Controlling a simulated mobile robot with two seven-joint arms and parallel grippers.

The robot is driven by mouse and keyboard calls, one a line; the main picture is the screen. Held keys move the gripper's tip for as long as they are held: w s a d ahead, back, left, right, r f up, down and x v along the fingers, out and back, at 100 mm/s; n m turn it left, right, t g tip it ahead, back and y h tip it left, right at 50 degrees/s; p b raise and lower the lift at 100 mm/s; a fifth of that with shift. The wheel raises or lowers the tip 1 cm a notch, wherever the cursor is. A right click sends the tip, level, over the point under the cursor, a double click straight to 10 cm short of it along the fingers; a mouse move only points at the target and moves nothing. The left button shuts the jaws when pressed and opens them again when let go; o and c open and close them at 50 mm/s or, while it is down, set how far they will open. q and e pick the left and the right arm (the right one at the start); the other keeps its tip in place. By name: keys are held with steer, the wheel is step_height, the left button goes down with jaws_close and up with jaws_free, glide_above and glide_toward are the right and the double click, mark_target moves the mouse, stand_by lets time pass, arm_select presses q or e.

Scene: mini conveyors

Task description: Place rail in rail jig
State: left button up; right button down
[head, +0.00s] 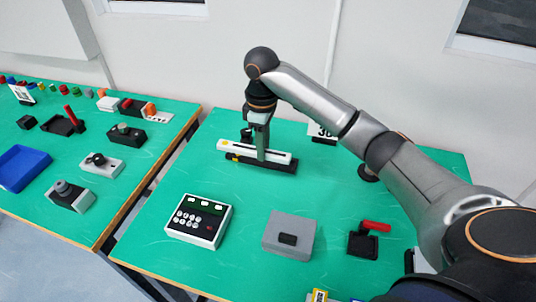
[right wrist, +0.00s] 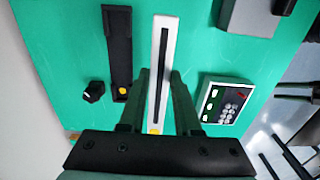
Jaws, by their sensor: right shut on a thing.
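The rail (head: 279,156) is a long white bar with a dark slot and a yellow mark near one end. My right gripper (head: 261,155) is shut on it near its middle. The rail also shows between the fingers in the right wrist view (right wrist: 166,40). The rail jig (head: 283,168), a long black holder with a yellow dot, lies on the green table. In the head view the rail appears just above the jig, roughly parallel to it. In the right wrist view the jig (right wrist: 117,45) shows beside the rail, on the left, with a green gap between them. My left gripper is not in view.
A white keypad box (head: 199,221), a grey box (head: 289,236) and a black fixture with a red handle (head: 363,243) stand nearer on the table. A small black knob (right wrist: 93,91) is beside the jig. Another table with parts and a blue tray (head: 22,168) is at left.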

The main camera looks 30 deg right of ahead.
steer(key=w+d+f, duration=0.3)
steer(key=w+f, duration=0.1)
steer(key=w+d+f, duration=0.2)
steer(key=f, duration=0.1)
steer(key=shift+d, duration=0.35)
steer(key=shift+f, duration=1.65)
steer(key=shift+f, duration=0.1)
steer(key=c, duration=1.1)
jaws_free()
steer(key=shift+f, duration=0.1)
steer(key=o, duration=0.5)
step_height(320, 180, up, 12)
steer(key=shift+r, duration=0.25)
